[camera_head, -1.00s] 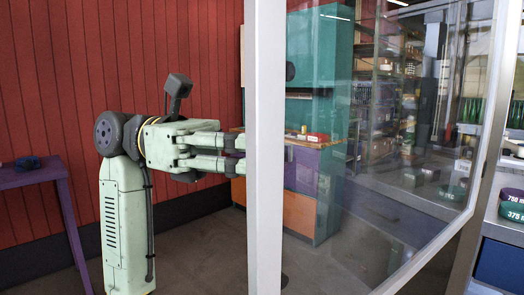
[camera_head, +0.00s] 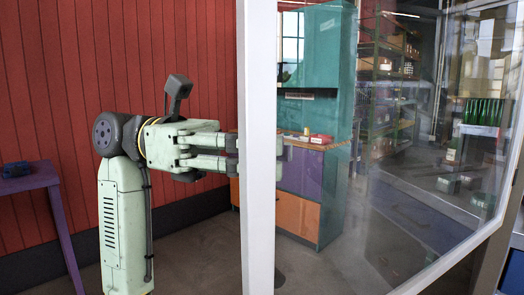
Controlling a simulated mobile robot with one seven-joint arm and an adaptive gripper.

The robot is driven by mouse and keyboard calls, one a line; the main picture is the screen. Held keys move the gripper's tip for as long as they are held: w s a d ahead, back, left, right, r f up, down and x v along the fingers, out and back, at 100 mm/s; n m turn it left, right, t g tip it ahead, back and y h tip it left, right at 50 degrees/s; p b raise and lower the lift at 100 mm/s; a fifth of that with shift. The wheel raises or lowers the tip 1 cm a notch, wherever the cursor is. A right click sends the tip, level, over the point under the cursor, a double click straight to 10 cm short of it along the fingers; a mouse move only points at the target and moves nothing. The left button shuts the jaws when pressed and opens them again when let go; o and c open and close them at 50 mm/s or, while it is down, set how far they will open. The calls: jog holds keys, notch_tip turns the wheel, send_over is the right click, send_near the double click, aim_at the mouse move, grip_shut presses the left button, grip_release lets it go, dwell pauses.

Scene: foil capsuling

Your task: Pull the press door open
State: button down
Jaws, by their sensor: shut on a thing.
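The press door is a large clear pane in a pale frame (camera_head: 258,215). It stands at an angle across the middle and right of the view, its near upright post close to me. My gripper (camera_head: 231,152) reaches in from the left at mid-height of that post. Its fingers are closed at the post's left edge, and the fingertips and whatever grip part they hold are largely hidden behind the post. The arm is bent, with its forearm level.
A purple table (camera_head: 30,181) stands at the left by a red panelled wall (camera_head: 90,60). A teal cabinet (camera_head: 338,150) with orange and purple fronts stands behind the door. Shelves with green bottles (camera_head: 482,112) show through the pane. Grey floor is clear below the arm.

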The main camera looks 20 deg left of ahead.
jog(key=c, duration=1.6)
grip_release()
jog(key=shift+o, duration=0.2)
jog(key=shift+a, duration=0.1)
jog(key=a, duration=1.2)
jog(key=shift+w, duration=0.35)
